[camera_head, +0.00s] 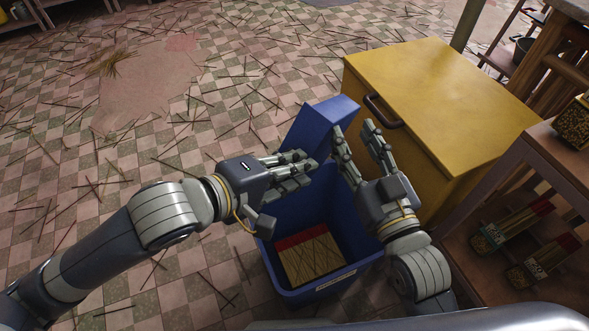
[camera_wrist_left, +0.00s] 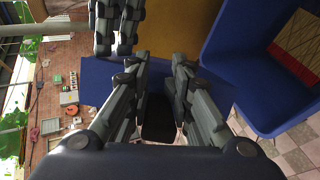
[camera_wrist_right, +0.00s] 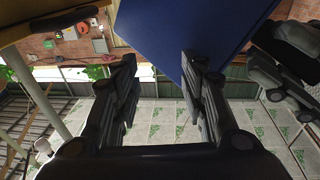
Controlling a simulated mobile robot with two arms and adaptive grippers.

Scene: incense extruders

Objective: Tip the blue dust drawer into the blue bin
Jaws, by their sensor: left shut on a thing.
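The blue dust drawer (camera_head: 318,122) is held tilted above the far end of the blue bin (camera_head: 343,225). My left gripper (camera_head: 305,166) is shut on the drawer's dark handle (camera_wrist_left: 158,120). The drawer's blue face (camera_wrist_left: 95,78) spreads behind the fingers in the left wrist view, and the bin (camera_wrist_left: 235,70) shows at the right. The drawer's inside is hidden. My right gripper (camera_head: 354,136) is open and empty, just right of the drawer. The drawer (camera_wrist_right: 190,28) also shows beyond its fingers in the right wrist view. Sticks and a red-banded tan piece (camera_head: 310,258) lie in the bin.
A yellow cabinet (camera_head: 445,95) with a dark handle stands close to the bin's right. A wooden shelf (camera_head: 500,200) with incense bundles is at the far right. Loose sticks (camera_head: 110,62) litter the checkered floor, which is otherwise free at the left.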

